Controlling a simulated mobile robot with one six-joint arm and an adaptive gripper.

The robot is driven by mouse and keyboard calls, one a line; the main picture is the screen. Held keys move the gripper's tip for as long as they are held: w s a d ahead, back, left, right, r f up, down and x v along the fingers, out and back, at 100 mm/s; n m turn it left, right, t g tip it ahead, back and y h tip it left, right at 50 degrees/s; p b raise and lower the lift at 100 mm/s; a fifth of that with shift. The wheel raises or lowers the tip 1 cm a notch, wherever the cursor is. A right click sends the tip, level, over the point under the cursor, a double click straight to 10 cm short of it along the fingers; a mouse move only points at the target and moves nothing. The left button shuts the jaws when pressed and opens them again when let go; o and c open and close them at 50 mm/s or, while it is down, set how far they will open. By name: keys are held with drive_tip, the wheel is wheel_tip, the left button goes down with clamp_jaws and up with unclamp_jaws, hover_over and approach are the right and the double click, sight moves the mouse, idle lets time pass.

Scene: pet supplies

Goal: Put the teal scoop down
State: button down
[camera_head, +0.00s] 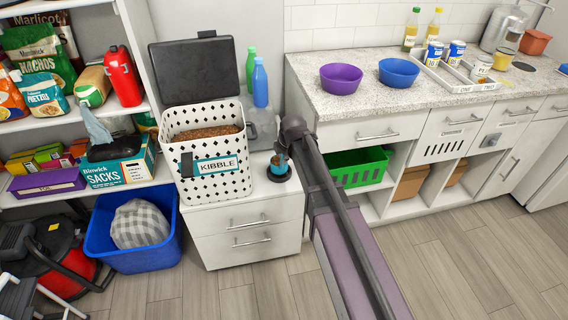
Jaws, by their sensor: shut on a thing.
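My gripper (281,157) points down from the end of my arm and is shut on the scoop. Much of the scoop is hidden by the gripper and the holder's rim. I cannot tell whether the scoop touches the holder's bottom.
The white kibble bin (237,179) stands close on the left, its dark lid (196,68) raised. Green and blue bottles (260,83) stand behind. The counter (405,98) at right holds a purple bowl (341,78) and a blue bowl (398,72). A blue tub (145,262) sits on the floor.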

drive_tip(key=shift+f+b, duration=0.8)
drive_tip(key=shift+f, duration=0.45)
drive_tip(key=c, duration=0.5)
unclamp_jaws()
drive_tip(key=shift+c, duration=0.2)
drive_tip(key=p+v, duration=1.1)
drive_tip(key=v, duration=0.1)
idle(0.4)
